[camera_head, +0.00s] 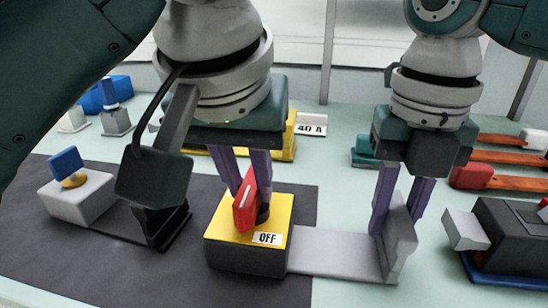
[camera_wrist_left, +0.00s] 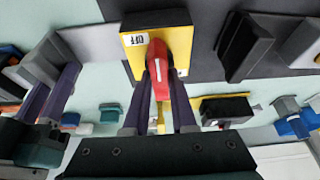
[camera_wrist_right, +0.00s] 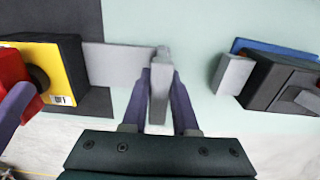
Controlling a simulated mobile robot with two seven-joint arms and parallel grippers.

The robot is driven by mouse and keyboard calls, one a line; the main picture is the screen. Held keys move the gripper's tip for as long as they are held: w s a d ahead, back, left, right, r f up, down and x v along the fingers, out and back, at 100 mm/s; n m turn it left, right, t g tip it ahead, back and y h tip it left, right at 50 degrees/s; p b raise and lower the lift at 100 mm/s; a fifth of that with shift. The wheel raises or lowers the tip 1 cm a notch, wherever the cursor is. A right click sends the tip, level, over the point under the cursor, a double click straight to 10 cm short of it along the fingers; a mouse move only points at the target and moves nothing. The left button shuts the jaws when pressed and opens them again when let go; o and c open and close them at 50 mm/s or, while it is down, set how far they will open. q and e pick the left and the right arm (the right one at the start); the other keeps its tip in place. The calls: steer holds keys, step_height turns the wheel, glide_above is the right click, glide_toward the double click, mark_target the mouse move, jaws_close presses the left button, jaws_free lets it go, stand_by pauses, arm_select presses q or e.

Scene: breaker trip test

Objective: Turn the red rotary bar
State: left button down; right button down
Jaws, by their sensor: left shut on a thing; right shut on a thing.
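The red rotary bar (camera_head: 243,208) sits on a yellow-topped dark box (camera_head: 222,222) whose white label reads OFF. The bar stands tilted slightly in the head view. My left gripper (camera_head: 249,188) is above the box, shut on the bar with a purple finger on each side; the bar also shows between the fingers in the left wrist view (camera_wrist_left: 157,60). A light grey plate (camera_head: 330,250) runs right from the box to an upright grey tab (camera_head: 401,240). My right gripper (camera_head: 396,212) is shut on this tab, which shows between its fingers in the right wrist view (camera_wrist_right: 160,90).
At left, a grey block (camera_head: 75,200) carries a blue knob (camera_head: 66,163), and a dark angled piece (camera_head: 158,222) stands on the dark mat (camera_head: 60,260). At right is a dark grey device (camera_head: 515,235) on a blue base. A 40 A label (camera_head: 311,129) and red-orange bars (camera_head: 510,157) lie behind.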

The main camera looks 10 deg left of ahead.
stand_by(0.5)
arm_select(q)
steer(key=c, duration=0.7)
jaws_free()
steer(key=shift+v, duration=6)
arm_select(e)
steer(key=c, duration=0.6)
jaws_free()
